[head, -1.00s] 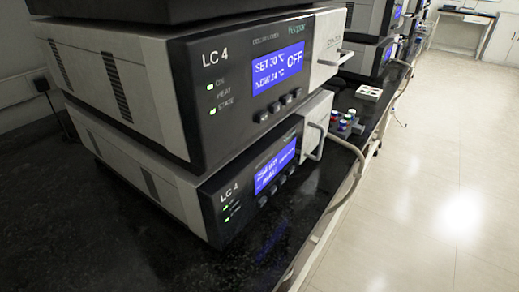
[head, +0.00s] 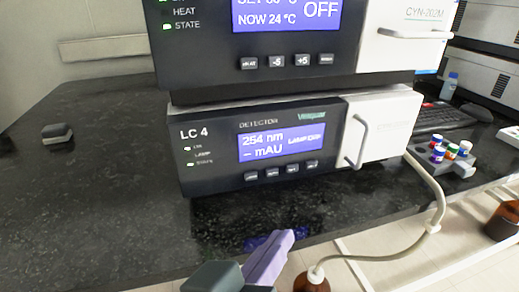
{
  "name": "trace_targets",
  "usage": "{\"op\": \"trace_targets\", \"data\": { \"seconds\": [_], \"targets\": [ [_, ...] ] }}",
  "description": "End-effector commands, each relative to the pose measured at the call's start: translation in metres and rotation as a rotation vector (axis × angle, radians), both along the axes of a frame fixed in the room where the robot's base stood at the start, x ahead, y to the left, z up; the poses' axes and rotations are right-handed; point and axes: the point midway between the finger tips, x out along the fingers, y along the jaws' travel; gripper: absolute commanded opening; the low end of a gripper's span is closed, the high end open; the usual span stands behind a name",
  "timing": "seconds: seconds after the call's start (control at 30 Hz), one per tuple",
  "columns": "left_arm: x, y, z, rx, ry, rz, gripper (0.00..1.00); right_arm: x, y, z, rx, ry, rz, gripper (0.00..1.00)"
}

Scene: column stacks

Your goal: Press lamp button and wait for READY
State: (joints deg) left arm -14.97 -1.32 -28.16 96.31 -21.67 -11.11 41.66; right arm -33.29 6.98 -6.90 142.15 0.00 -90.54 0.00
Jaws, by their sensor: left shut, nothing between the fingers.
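The lower LC 4 unit, a detector (head: 215,165), stands on the black bench under another unit. Its blue display (head: 280,142) reads 254 nm, – mAU and what looks like LAMP OFF. Below the display is a row of several small dark buttons (head: 292,169); their labels are too small to read, so I cannot tell which is the lamp button. My left gripper (head: 285,238), with pale purple fingers, is shut and empty. It is in front of and below the button row, near the bench's front edge, apart from the detector. My right gripper is not in view.
The upper unit (head: 205,45) shows OFF and NOW 24 °C. The detector's white door has a protruding handle (head: 357,142). A pale tube (head: 440,200) loops past the bench edge to a brown bottle (head: 312,282). A vial rack (head: 462,166) is at right. The bench's left is mostly clear.

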Motion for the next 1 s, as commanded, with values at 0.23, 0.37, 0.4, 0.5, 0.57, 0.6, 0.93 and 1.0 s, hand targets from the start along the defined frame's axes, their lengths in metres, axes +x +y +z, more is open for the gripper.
{"op": "trace_targets", "data": {
  "seconds": [0.23, 0.37, 0.4, 0.5, 0.57, 0.6, 0.93, 1.0],
  "targets": [
    [0.001, 0.001, 0.0, 0.001, 0.0, 0.001, 0.0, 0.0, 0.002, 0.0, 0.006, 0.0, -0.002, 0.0],
    [0.007, 0.002, 0.0, 0.002, -0.003, 0.0, 0.0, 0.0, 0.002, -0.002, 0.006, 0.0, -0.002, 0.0],
    [0.01, 0.003, 0.0, 0.002, -0.002, 0.0, 0.0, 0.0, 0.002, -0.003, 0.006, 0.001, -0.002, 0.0],
    [0.022, 0.008, 0.0, 0.004, -0.005, 0.0, 0.0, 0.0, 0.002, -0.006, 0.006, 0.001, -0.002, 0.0],
    [0.03, 0.011, 0.0, 0.005, -0.005, 0.0, 0.0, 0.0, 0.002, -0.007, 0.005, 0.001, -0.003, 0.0],
    [0.036, 0.012, -0.001, 0.006, -0.004, 0.0, 0.0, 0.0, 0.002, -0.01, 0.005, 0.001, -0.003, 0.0],
    [0.074, 0.025, 0.0, 0.004, -0.001, 0.001, 0.0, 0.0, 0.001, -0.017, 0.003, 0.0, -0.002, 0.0],
    [0.078, 0.026, 0.0, 0.004, 0.0, 0.0, 0.0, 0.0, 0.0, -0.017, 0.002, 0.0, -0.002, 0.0]
  ]
}}
